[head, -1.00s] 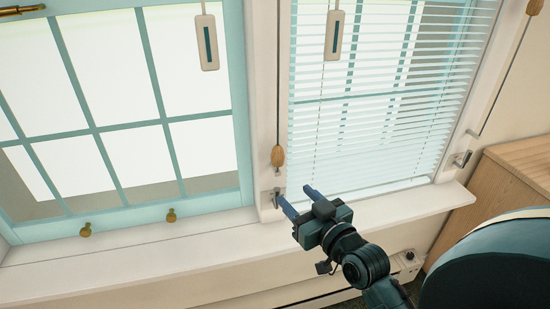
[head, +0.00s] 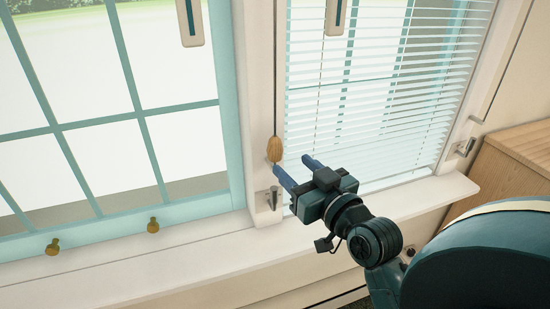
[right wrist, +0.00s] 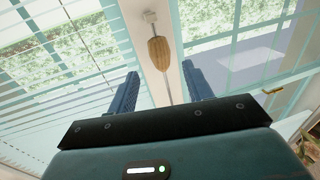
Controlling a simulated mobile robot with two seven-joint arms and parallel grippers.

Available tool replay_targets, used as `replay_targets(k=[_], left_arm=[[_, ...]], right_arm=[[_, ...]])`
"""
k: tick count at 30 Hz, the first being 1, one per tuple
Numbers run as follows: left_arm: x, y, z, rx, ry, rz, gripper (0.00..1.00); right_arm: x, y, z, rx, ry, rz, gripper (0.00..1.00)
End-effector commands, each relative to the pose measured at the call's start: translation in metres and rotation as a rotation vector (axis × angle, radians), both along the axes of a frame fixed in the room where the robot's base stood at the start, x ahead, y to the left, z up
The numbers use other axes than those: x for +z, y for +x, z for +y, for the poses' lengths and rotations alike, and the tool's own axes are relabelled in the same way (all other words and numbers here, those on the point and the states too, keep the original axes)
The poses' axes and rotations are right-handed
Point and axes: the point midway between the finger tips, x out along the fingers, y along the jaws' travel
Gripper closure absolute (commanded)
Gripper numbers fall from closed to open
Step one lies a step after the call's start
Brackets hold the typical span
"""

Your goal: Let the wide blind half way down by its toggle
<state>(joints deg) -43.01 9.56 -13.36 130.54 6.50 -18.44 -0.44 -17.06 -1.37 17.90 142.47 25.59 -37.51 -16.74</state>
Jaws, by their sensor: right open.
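A wooden acorn-shaped toggle (head: 275,149) hangs on a cord in front of the white post between the two windows. My right gripper (head: 292,164) is open and empty, its blue fingers just below and right of the toggle in the head view. In the right wrist view the toggle (right wrist: 158,53) shows between the lines of the two fingers (right wrist: 160,70), ahead of them; I see no contact. The wide window (head: 165,85) at left shows bare panes; its blind is out of view. The narrow blind (head: 385,95) at right hangs lowered. My left gripper is not in view.
A small metal cleat (head: 272,197) sits on the post below the toggle. The white sill (head: 180,262) runs under both windows. White slotted tags (head: 193,22) and (head: 337,16) hang above. A wooden cabinet (head: 515,165) stands at right, with another cleat (head: 464,147) near it.

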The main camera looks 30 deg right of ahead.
Motion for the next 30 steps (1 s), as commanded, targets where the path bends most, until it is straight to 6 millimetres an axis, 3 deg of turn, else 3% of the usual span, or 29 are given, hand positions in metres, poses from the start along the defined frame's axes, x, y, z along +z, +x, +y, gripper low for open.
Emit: replay_targets(k=[3, 12, 18, 26, 30], left_arm=[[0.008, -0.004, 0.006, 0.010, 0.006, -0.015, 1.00], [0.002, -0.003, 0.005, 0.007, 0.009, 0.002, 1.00], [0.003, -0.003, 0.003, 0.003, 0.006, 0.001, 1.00], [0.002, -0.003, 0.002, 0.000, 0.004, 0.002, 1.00], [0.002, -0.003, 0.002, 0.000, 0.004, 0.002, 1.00]], right_arm=[[0.002, 0.022, -0.001, -0.001, 0.004, -0.004, 0.49], [0.001, 0.070, -0.003, 0.000, 0.002, -0.001, 0.49], [0.000, 0.082, -0.003, 0.000, 0.001, 0.000, 0.49], [0.000, 0.082, -0.003, 0.000, 0.001, 0.001, 0.49], [0.000, 0.082, -0.003, 0.000, 0.001, 0.001, 0.61]])
